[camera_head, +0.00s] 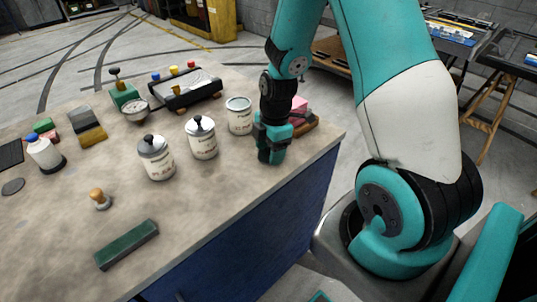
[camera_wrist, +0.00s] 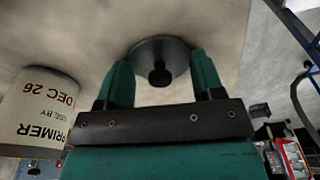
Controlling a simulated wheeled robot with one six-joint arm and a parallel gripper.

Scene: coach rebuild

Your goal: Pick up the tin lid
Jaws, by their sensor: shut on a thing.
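The tin lid (camera_wrist: 160,52) is a round grey disc with a black knob, seen in the wrist view between the two teal fingers. My gripper (camera_wrist: 160,88) is shut on it, at the edge of the bench (camera_head: 215,215). In the head view my gripper (camera_head: 270,155) is low over the bench's right side and hides the lid. A white tin (camera_head: 239,117) without a lid stands just left of my gripper. A white tin marked PRIMER (camera_wrist: 38,105) shows at the left of the wrist view.
Two white tins with knobbed lids (camera_head: 156,160) (camera_head: 202,140) stand further left. A green block (camera_head: 127,245) and a wooden-knobbed stamp (camera_head: 100,198) lie in front. Pink blocks (camera_head: 299,106) sit behind my gripper.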

